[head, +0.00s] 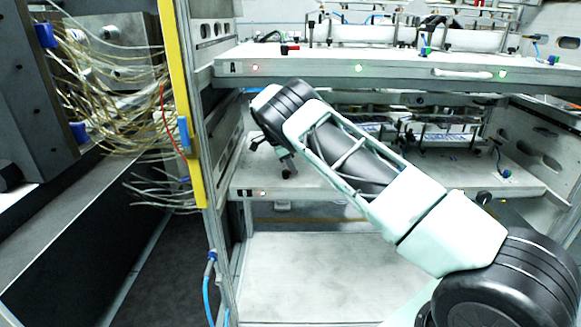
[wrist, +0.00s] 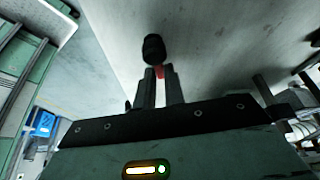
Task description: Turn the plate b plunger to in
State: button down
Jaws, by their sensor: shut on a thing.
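Plate B (head: 325,184) is the lower pale shelf, with a letter B and a small red light on its front edge. My gripper (head: 286,174) is low over its left end, partly hidden behind my arm. In the wrist view my gripper (wrist: 160,88) has its two fingers close together around a thin red part. A black rounded knob (wrist: 153,48), which looks like the plunger's end, sits just beyond the fingertips.
Plate A (head: 330,70) is above, with green lights and a red-and-black plunger (head: 290,49) at its left. A yellow post (head: 185,110) and hanging wires (head: 110,80) stand left. The shelf below plate B (head: 320,270) is bare.

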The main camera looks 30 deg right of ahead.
jog(key=shift+s+a+m+g+y, duration=0.15)
jog(key=shift+m+g+y, duration=0.15)
jog(key=shift+m, duration=0.8)
jog(key=c, duration=1.5)
grip_release()
